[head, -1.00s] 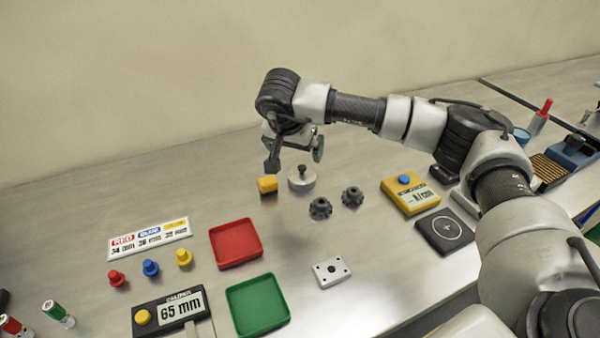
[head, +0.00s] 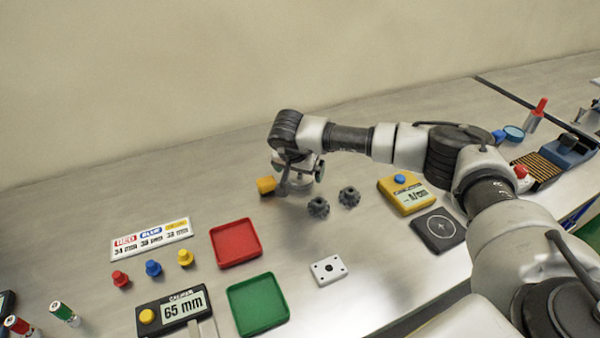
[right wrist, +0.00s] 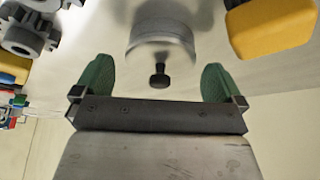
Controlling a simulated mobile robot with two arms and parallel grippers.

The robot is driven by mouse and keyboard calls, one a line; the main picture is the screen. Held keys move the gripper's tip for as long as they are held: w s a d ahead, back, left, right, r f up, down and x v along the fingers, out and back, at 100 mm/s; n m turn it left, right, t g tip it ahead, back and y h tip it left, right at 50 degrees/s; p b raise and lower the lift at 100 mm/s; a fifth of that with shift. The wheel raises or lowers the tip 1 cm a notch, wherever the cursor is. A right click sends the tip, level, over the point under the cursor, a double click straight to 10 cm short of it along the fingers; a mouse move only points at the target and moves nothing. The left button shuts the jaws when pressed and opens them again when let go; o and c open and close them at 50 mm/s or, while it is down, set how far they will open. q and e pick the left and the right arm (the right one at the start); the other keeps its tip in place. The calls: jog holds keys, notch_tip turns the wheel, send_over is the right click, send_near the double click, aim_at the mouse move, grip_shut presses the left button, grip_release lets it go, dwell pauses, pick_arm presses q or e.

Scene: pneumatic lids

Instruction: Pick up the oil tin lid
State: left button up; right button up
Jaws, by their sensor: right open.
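The oil tin lid is a silver round piece with a small dark knob (right wrist: 159,76); in the right wrist view it sits at the top middle, the knob pointing toward my gripper. My right gripper (head: 301,178) is open above the tin, and its two green-padded fingers (right wrist: 157,84) stand on either side of the knob with gaps, touching nothing that I can see. In the head view the gripper and wrist hide most of the lid. My left gripper is not in view.
A yellow block (head: 266,186) stands close left of the gripper. Two dark gears (head: 318,207) are to its front right. A red tray (head: 236,243), a green tray (head: 258,305), a white plate (head: 329,270) and a yellow meter (head: 406,196) lie around on the bench.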

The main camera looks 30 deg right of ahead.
jog(key=c, duration=0.9)
jog(key=shift+r, duration=0.1)
